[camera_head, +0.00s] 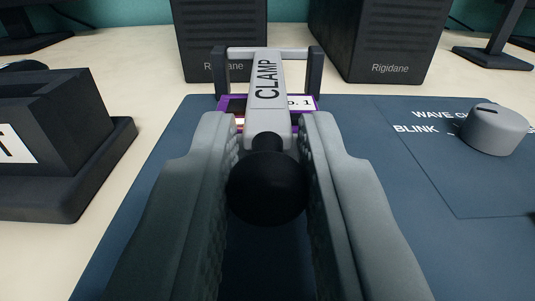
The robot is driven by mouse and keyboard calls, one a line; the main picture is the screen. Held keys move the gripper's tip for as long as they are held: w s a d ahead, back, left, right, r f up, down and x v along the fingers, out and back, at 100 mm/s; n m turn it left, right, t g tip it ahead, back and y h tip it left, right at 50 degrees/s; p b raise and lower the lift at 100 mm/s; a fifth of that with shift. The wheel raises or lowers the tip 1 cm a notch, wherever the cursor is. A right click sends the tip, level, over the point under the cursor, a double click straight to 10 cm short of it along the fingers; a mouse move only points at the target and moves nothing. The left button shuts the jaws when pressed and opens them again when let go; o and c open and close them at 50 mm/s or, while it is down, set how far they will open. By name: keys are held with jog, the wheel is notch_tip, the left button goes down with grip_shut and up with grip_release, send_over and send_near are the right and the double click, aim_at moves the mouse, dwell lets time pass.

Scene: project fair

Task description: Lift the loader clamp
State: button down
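The loader clamp (268,84) is a light grey lever marked CLAMP, with a round black knob (267,188) at its near end. Its far end meets a bar between two dark posts. The lever points toward me and lies low, over a purple-edged card or cartridge partly reading "o. 1" (302,103). My gripper (266,135) has one grey finger on each side of the knob. The knob fills the gap and appears to touch both fingers, so the gripper looks shut on it. The fingers hide part of the card and the panel below.
A blue panel (375,165) lies under the clamp, with a grey dial (494,130) by the word BLINK at right. A black box (50,140) stands at left. Two dark Rigidane units (378,40) stand behind, and monitor stands flank them on the cream table (140,65).

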aim_at(268, 123)
jog(key=shift+r, duration=0.15)
jog(key=shift+w+r+g, duration=0.15)
jog(key=shift+r+g, duration=0.6)
jog(key=shift+r, duration=0.1)
jog(key=shift+w+r+g, duration=0.1)
jog(key=shift+r+g, duration=0.65)
jog(key=shift+r, duration=0.05)
jog(key=shift+w+r, duration=0.4)
jog(key=shift+r, duration=0.5)
jog(key=shift+w+r, duration=0.4)
jog(key=shift+r, duration=0.45)
jog(key=shift+w+r+g, duration=0.4)
jog(key=shift+r+g, duration=0.15)
jog(key=shift+g, duration=0.15)
jog(key=shift+w+r+g, duration=0.3)
jog(key=shift+w+r, duration=0.5)
jog(key=w+r+g, duration=0.2)
jog(key=w+g, duration=0.3)
jog(key=w, duration=0.5)
jog(key=shift+w+r+g, duration=0.3)
jog(key=shift+w+r, duration=0.05)
jog(key=shift+r, duration=0.05)
